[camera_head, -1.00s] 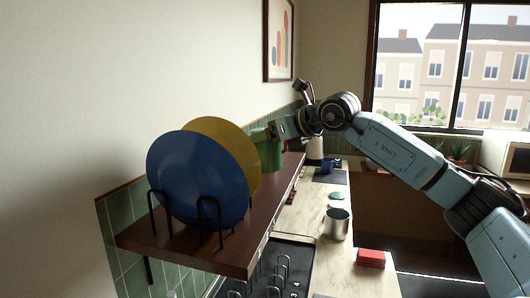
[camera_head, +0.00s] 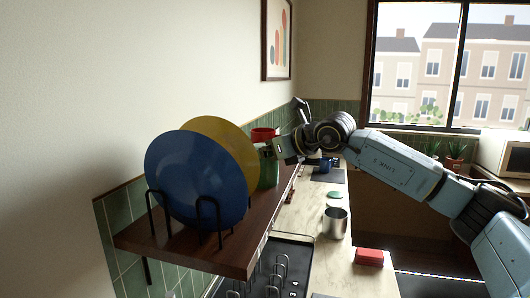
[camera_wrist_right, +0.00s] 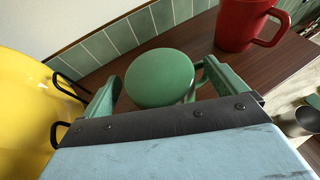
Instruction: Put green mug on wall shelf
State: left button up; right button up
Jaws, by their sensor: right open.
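The green mug (camera_head: 268,172) is on the wall shelf (camera_head: 236,250), just behind the yellow plate in the head view. In the right wrist view the mug (camera_wrist_right: 160,77) shows a round, flat-looking green face, with a handle on its right side. My right gripper (camera_head: 268,151) is at the mug. Its fingers (camera_wrist_right: 166,88) are apart on either side of the mug in the wrist view, open. The mug's lower part is partly hidden by the plates in the head view. My left gripper is not in view.
A blue plate (camera_head: 198,180) and a yellow plate (camera_head: 226,135) stand in black racks on the shelf. A red mug (camera_wrist_right: 240,22) stands beyond the green mug. Below are a metal cup (camera_head: 335,222), a red block (camera_head: 369,257) and a black rack tray (camera_head: 290,250).

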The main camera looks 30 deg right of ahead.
jog(key=shift+r, duration=0.1)
jog(key=shift+s+d+r, duration=0.1)
jog(key=shift+s+r, duration=0.05)
jog(key=shift+s, duration=0.05)
jog(key=b+v, duration=0.2)
jog(key=v, duration=0.9)
jog(key=shift+s+b, duration=0.25)
jog(key=shift+b, duration=0.15)
